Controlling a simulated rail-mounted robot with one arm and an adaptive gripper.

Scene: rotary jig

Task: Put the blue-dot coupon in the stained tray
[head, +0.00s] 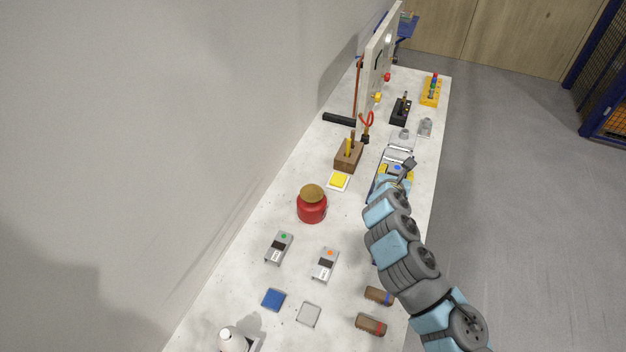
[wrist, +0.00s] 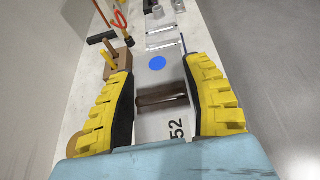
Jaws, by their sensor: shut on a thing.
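The blue-dot coupon (wrist: 153,81) is a grey plate with a blue dot, a dark window and printed digits, of which "52" shows. My gripper (wrist: 163,90) is shut on it, with a yellow finger on each side. In the head view the coupon's blue dot (head: 398,167) shows beside my gripper (head: 396,172), over the right part of the bench. I cannot tell whether the coupon touches the bench. A pale tray-like piece (wrist: 161,38) lies just beyond it. No stain is clear on it, so I cannot tell which thing is the stained tray.
A wooden block with tools (head: 348,157) and a yellow pad (head: 339,181) stand left of my gripper. A red jar (head: 312,206), green-dot coupon (head: 279,248) and orange-dot coupon (head: 325,264) are nearer. An upright panel (head: 377,70) stands farther back. The bench's right edge is close.

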